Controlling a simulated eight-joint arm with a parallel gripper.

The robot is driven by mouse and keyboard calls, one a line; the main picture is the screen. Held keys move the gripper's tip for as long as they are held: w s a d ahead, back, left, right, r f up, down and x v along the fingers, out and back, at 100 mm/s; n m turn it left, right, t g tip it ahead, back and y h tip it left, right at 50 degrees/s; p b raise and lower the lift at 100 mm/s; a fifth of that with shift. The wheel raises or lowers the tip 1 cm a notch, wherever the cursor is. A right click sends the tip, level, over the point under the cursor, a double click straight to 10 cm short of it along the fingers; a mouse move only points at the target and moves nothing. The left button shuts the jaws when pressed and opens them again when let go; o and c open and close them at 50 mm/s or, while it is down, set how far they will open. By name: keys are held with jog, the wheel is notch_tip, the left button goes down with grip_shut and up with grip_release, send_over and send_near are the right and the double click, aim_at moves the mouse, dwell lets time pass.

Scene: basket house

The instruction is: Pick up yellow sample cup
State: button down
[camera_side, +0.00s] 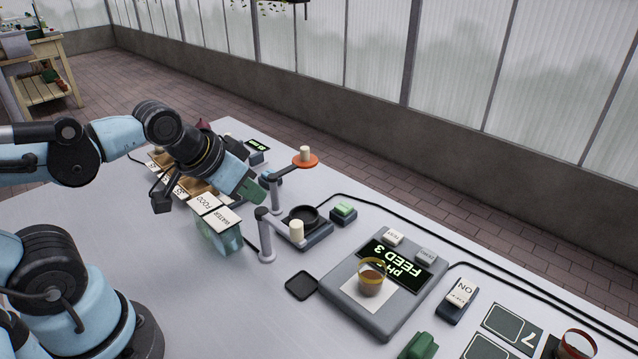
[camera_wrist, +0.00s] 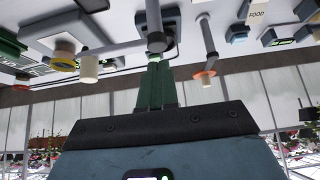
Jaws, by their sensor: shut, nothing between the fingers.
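The yellow sample cup (camera_side: 371,279) is clear with a yellow rim and brown contents. It stands upright on the white pad of the grey meter (camera_side: 345,297), whose display reads "FEED 3". The cup also shows at the left of the wrist view (camera_wrist: 63,53). My gripper (camera_side: 254,193) is up and left of the cup in the side view, well apart from it, above the table near the two small posts. In the wrist view its green fingers (camera_wrist: 157,84) are together, with nothing between them.
A red-rimmed cup (camera_side: 577,346) is at lower right. Labelled containers (camera_side: 217,238) stand below my gripper.

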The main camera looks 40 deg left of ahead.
jog(key=shift+c, duration=2.3)
grip_release()
